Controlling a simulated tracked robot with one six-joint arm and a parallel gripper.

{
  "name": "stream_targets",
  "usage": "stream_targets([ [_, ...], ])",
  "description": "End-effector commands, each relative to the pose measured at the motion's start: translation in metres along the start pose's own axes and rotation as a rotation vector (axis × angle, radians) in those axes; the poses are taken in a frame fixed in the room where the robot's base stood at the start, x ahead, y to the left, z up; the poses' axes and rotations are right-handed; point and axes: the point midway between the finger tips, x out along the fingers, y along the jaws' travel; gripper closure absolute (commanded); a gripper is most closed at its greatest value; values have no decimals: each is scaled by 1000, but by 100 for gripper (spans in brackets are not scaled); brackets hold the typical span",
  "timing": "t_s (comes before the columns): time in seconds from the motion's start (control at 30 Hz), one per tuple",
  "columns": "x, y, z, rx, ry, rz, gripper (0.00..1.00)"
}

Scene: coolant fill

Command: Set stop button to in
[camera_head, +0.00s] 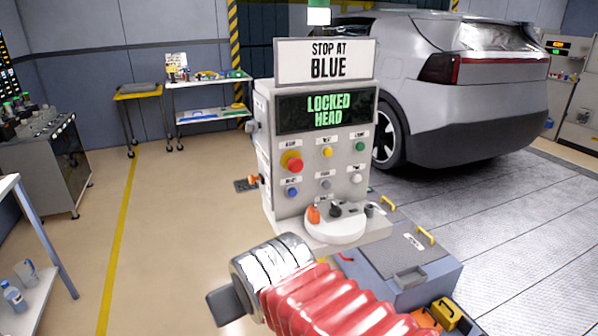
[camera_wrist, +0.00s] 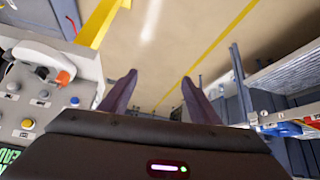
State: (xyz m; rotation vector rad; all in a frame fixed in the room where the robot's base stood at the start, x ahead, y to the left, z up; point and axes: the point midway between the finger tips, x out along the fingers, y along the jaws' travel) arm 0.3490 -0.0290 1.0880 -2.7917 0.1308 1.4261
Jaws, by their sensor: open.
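The console (camera_head: 312,190) stands in the middle of the head view. The red stop button (camera_head: 292,162) on its yellow collar sits at the upper left of the button panel. Whether it is in or out is hard to tell. My gripper (camera_wrist: 159,77) shows in the wrist view with its two dark fingers apart and nothing between them. It points at the floor, beside the console, which shows at the left edge. The red button does not show in the wrist view. In the head view my arm is low in front of the console, and the fingers cannot be made out.
The panel also holds yellow (camera_head: 327,152), green (camera_head: 359,146), blue (camera_head: 293,192), grey and white buttons. An orange handle (camera_head: 313,215) sits on the ledge below. The display reads LOCKED HEAD under a STOP AT BLUE sign (camera_head: 327,61). A silver car (camera_head: 450,90) stands behind.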

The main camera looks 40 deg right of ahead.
Motion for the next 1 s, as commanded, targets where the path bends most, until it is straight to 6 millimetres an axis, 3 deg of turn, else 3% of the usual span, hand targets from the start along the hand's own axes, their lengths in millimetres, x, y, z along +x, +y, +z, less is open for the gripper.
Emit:
stream_targets([
  [0.2,32,49,-49,47,163,96,44],
  [0.5,59,118,-102,72,392,200,44],
  [0.73,67,174,-129,79,569,285,44],
  [1.0,66,228,-143,69,767,350,44],
])
